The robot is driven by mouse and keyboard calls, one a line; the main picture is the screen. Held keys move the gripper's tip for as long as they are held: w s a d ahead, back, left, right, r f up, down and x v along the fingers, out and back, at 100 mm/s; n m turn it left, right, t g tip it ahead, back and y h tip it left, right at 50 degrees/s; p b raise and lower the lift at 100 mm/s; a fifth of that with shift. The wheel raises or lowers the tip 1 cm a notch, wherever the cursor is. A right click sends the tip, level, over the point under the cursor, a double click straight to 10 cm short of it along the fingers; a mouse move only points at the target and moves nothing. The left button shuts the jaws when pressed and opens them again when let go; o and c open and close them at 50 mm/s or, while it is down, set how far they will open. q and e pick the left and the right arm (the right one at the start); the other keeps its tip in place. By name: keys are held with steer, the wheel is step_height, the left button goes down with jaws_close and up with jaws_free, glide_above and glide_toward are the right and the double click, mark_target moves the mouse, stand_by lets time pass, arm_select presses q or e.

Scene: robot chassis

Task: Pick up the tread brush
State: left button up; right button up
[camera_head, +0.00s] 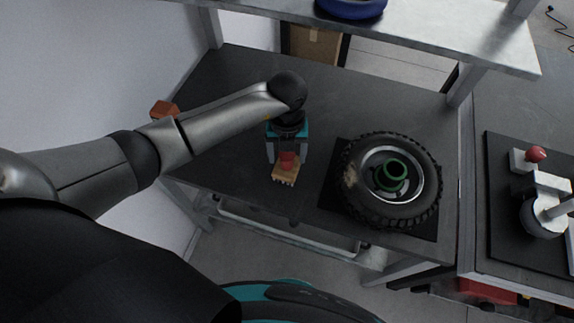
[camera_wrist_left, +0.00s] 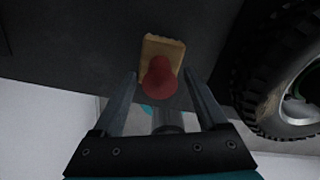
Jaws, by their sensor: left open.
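The tread brush (camera_head: 284,172) lies on the dark tabletop, a small tan wooden block with a red knob handle and bristles showing at its front edge. In the left wrist view the brush (camera_wrist_left: 160,62) shows its red knob towards me, between and a little beyond the fingertips. My left gripper (camera_head: 287,158) comes down over the brush, with its fingers open on both sides of the red knob. The open fingers of the left gripper also show in the wrist view (camera_wrist_left: 163,82); neither is clearly touching the knob. My right gripper is not in view.
A knobbly tyre on a wheel (camera_head: 391,180) with a green hub part lies on a black mat (camera_head: 330,195) right of the brush. An orange-brown block (camera_head: 164,109) sits at the table's left edge. A shelf (camera_head: 440,32) overhangs the back.

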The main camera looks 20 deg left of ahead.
arm_select(q)
jaws_close()
stand_by(0.6)
stand_by(0.8)
